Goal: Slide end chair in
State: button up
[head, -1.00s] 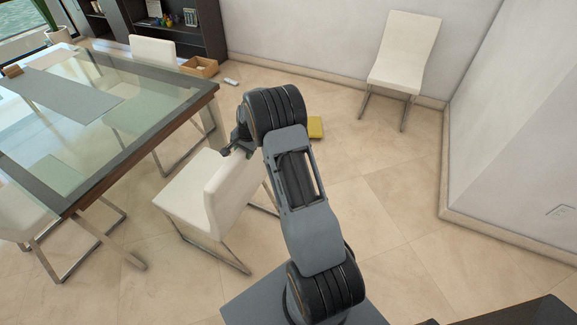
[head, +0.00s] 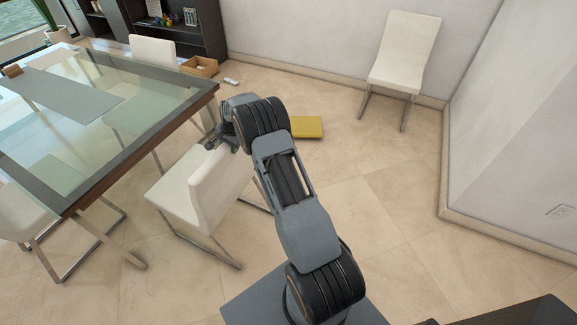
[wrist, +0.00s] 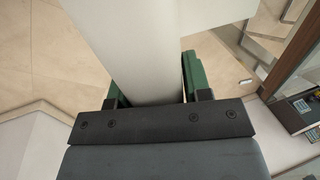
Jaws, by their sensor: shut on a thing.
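The white end chair (head: 196,196) stands on chrome legs at the near end of the glass-topped table (head: 128,140). My gripper (head: 214,140) is at the top of the chair's backrest. In the wrist view my gripper (wrist: 150,85) has its green-padded fingers on both sides of the white backrest (wrist: 145,45), shut on it. My arm hides part of the chair's right side in the head view.
White side chairs stand at the table's long sides, one at the far side (head: 153,50) and one at the left edge (head: 22,212). A yellow object (head: 307,127) lies on the floor to the right. Another white chair (head: 405,55) stands by the wall.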

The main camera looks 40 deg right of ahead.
jog(key=shift+w+a+f, duration=0.15)
jog(key=shift+w+a, duration=0.2)
jog(key=shift+w, duration=0.15)
jog(key=shift+w+a+f, duration=0.15)
jog(key=shift+w+a, duration=0.2)
jog(key=shift+w, duration=0.15)
